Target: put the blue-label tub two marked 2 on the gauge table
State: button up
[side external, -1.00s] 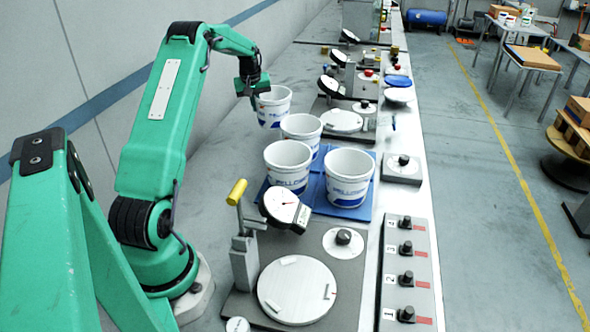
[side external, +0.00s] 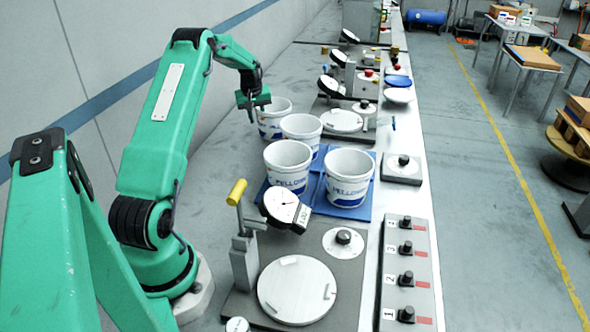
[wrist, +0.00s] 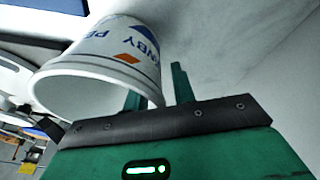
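Several white tubs with blue lettering stand together on the bench. One tub (side external: 272,122) is at the back beside my gripper (side external: 254,112). Another (side external: 301,136) is just in front of it, and two more (side external: 288,170) (side external: 348,182) are nearer. I cannot read a number 2 on any. In the wrist view the back tub (wrist: 105,55) fills the upper left. My gripper (wrist: 158,88) has its fingers apart at its rim, seemingly one on each side of the wall. The round pale plate (side external: 297,289) is at the front, with a dial gauge (side external: 284,207) behind it.
A blue mat (side external: 325,207) lies under the near tubs. A yellow-handled lever (side external: 238,192) stands left of the gauge. A numbered knob panel (side external: 406,280) is at the right. More dial stations (side external: 342,121) stand behind. The left bench strip is clear.

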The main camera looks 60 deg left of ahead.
jog(key=shift+r, duration=0.2)
jog(key=v, duration=1.2)
dwell(0.4)
